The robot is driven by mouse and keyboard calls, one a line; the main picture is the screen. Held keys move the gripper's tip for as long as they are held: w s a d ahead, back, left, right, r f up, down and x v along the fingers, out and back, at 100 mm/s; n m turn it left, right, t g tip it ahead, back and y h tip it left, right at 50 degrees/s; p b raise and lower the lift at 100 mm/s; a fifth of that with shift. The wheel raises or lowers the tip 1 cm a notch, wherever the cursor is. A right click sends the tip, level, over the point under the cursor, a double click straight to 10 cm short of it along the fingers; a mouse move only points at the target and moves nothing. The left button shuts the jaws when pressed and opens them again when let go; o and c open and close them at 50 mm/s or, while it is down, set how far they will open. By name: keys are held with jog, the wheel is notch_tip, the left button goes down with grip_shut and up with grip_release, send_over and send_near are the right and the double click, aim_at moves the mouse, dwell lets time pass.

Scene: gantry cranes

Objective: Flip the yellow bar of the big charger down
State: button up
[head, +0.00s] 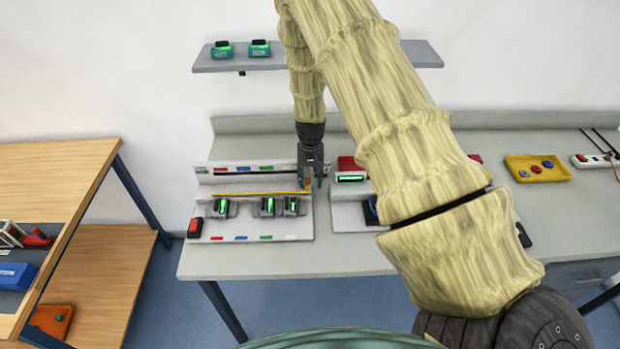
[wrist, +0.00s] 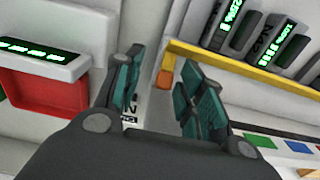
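The big charger (head: 245,227) is a pale stepped stand at the left of the bench, with several green-lit batteries in its front row. Its yellow bar (head: 255,193) runs across the stand behind those batteries. In the wrist view the yellow bar (wrist: 235,63) runs beside the lit batteries and ends in an orange grip (wrist: 166,78). My gripper (head: 312,182) is at the bar's right end. In the wrist view my gripper (wrist: 163,72) has its teal fingers apart, with the orange grip between them or just beyond. Contact cannot be told.
A red switch (head: 195,228) sits at the big charger's left end. A grey shelf (head: 215,65) hangs above. My arm hides the bench's middle. A yellow tray (head: 540,172) lies farther right.

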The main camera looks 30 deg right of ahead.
jog(key=shift+w+a+f, duration=0.25)
jog(key=shift+w+f, duration=0.2)
jog(key=shift+w, duration=0.2)
grip_shut()
jog(key=shift+s+d, duration=0.15)
jog(key=shift+a+b, duration=0.2)
jog(key=shift+b, duration=0.2)
jog(key=t+h+b, duration=0.1)
jog(key=b, duration=0.1)
jog(key=s+t+h+b, duration=0.1)
jog(key=t+b, duration=0.1)
jog(key=b, duration=0.1)
jog(key=s+a+t+b, duration=0.1)
jog(key=b, duration=0.2)
jog(key=shift+r+t+h, duration=0.1)
jog(key=shift+t+h, duration=0.2)
jog(key=shift+h, duration=0.1)
jog(key=t+b, duration=0.1)
jog(key=b, duration=0.1)
jog(key=s+t+h+b, duration=0.1)
jog(key=b, duration=0.2)
jog(key=a+t+h+b, duration=0.1)
jog(key=b, duration=0.1)
jog(key=shift+s+b, duration=0.3)
jog(key=shift+s+a+t+h+b, duration=0.1)
jog(key=shift+s+t+h+b, duration=0.15)
jog(key=shift+t+b, duration=0.5)
jog(key=shift+b, duration=0.4)
jog(key=shift+r+h, duration=0.1)
jog(key=shift+h, duration=0.15)
